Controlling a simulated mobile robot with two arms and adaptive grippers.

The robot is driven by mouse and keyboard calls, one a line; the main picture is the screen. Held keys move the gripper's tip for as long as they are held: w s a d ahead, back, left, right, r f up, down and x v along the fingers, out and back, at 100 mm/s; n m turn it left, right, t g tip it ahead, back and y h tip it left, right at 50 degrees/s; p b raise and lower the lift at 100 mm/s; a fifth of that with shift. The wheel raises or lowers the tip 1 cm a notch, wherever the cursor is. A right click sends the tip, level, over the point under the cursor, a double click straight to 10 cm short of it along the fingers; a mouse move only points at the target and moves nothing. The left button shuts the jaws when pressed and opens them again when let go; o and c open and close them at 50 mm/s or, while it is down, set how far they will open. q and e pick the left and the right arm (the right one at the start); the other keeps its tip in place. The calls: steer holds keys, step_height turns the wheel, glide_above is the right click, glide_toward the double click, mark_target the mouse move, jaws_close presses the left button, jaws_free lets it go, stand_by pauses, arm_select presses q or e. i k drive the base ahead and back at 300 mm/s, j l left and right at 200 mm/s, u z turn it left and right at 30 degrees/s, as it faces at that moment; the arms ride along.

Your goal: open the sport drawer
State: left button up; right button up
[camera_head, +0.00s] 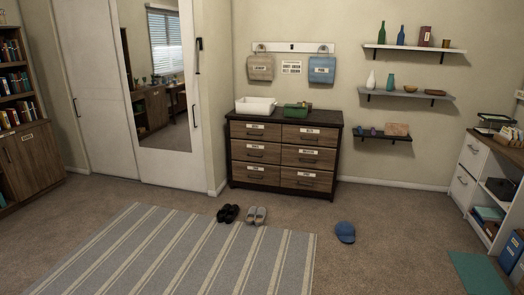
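A wooden dresser (284,153) with a dark top stands against the back wall. Its drawers are in two columns of three rows. Each has a dark handle and a small white label, and the lettering is too small to read. I cannot tell which drawer is the sport one. All the drawers look shut. Neither of my grippers is in view.
A white bin (256,106) and a green box (296,111) sit on the dresser. Black shoes (228,213) and grey shoes (256,215) lie on the floor before it, near the striped rug (170,255). A blue cap (345,232) lies to the right.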

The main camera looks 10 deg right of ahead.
mark_target(296, 178)
steer(key=i+l+z, duration=0.1)
steer(key=i+z, duration=0.4)
steer(key=i, duration=2.15)
steer(key=i+z, duration=0.15)
steer(key=i, duration=0.45)
steer(key=i+j, duration=0.2)
steer(key=i, duration=0.45)
steer(key=l+z, duration=0.05)
